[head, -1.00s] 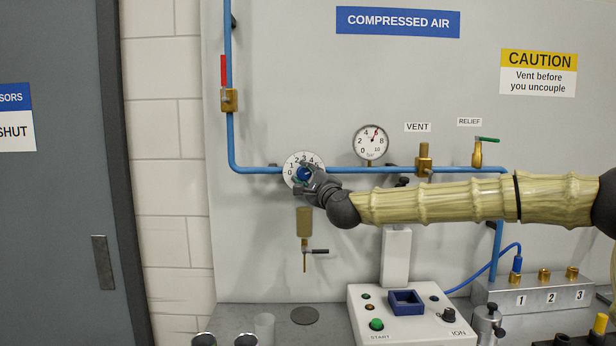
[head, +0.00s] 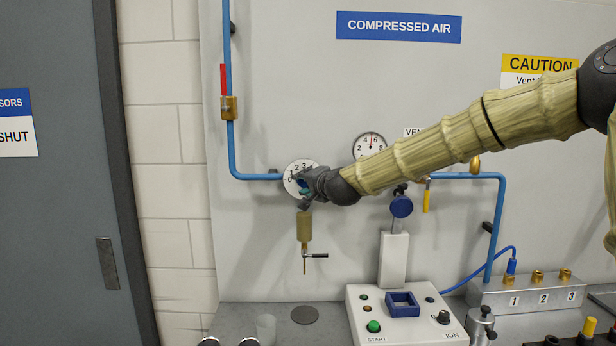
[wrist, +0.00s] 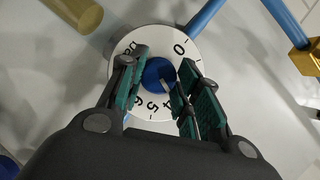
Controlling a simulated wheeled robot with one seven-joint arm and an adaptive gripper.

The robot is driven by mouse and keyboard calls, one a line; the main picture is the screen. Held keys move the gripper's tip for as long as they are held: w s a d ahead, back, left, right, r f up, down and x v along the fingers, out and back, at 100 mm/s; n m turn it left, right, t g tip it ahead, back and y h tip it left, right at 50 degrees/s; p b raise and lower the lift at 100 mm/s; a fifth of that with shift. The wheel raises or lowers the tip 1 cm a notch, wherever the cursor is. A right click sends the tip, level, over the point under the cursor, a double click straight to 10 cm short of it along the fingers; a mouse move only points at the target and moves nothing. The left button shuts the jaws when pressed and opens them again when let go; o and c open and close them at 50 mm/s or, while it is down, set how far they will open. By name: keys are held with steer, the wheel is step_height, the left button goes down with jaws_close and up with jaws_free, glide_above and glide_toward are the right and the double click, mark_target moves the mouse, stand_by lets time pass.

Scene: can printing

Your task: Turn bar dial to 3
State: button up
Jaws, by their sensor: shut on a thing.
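The bar dial is a white numbered disc (head: 290,168) on the blue pipe, also in the wrist view (wrist: 119,68). Its blue knob (wrist: 155,70) sits at the centre. My gripper (head: 305,186) reaches in from the right, and in the wrist view its teal-padded fingers (wrist: 163,78) are shut on the knob, one on each side. The knob's white mark points to the lower right in the wrist view, toward the 4 side of the scale. The fingers hide part of the numbers, so the exact reading cannot be told. A round pressure gauge (head: 370,145) shows its needle nearly upright.
Blue piping runs along the grey panel, with a red-handled valve (head: 228,105) at the upper left. A brownish cylinder with a small tap (head: 304,228) hangs below the dial. A white control box (head: 400,322) and a numbered manifold (head: 525,292) stand on the bench.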

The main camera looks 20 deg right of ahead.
steer(key=shift+a+f+n+g+h+p, duration=0.15)
steer(key=shift+n+g+h+p, duration=0.35)
steer(key=shift+n+p, duration=0.65)
steer(key=shift+n, duration=0.25)
steer(key=shift+s+f, duration=0.1)
steer(key=shift+f, duration=0.1)
steer(key=o, duration=1)
steer(key=shift+r, duration=0.15)
steer(key=shift+r, duration=0.1)
steer(key=shift+s+r, duration=0.15)
steer(key=shift+s, duration=0.05)
steer(key=v, duration=1.1)
